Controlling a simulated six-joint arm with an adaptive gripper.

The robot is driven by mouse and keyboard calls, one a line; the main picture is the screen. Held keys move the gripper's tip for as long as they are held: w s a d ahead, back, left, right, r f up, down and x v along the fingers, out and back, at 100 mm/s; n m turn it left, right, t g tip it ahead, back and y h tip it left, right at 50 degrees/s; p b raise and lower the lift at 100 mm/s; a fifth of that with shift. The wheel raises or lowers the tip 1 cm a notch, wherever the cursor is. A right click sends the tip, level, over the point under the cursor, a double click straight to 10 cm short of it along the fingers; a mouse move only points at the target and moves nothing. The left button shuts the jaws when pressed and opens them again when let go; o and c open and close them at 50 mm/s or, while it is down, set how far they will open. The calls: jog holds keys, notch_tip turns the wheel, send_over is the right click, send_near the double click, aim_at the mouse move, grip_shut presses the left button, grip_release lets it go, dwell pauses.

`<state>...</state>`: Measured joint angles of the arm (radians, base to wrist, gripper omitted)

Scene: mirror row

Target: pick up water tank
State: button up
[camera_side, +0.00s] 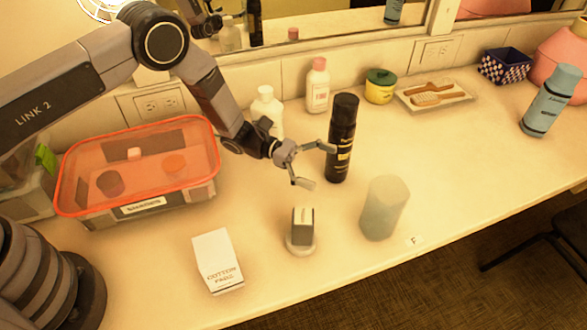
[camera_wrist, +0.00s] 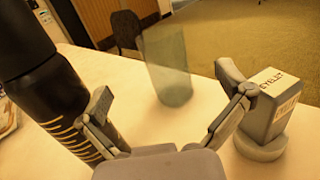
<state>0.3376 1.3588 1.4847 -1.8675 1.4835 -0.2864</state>
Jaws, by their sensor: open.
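The water tank (camera_side: 384,208) appears to be the translucent grey-green cylinder standing upright near the counter's front edge. In the wrist view the cylinder (camera_wrist: 167,65) stands beyond and between my fingertips. My gripper (camera_side: 318,167) is open and empty, above the counter to the upper left of the cylinder and apart from it. Both fingers of my gripper (camera_wrist: 165,86) show in the wrist view, spread wide. A black spray can (camera_side: 342,138) stands close behind my gripper. In the wrist view the can (camera_wrist: 60,105) is just left of the left finger.
A small grey box on a round base (camera_side: 302,230) stands left of the cylinder, near the right finger in the wrist view (camera_wrist: 272,105). A cotton box (camera_side: 217,260) and an orange-lidded bin (camera_side: 138,208) are further left.

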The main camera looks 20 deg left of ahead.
aim_at(407, 196)
jog(key=d, duration=1.3)
jog(key=shift+s, duration=0.1)
jog(key=shift+a, duration=0.1)
jog(key=shift+c, duration=0.3)
jog(key=c, duration=1.1)
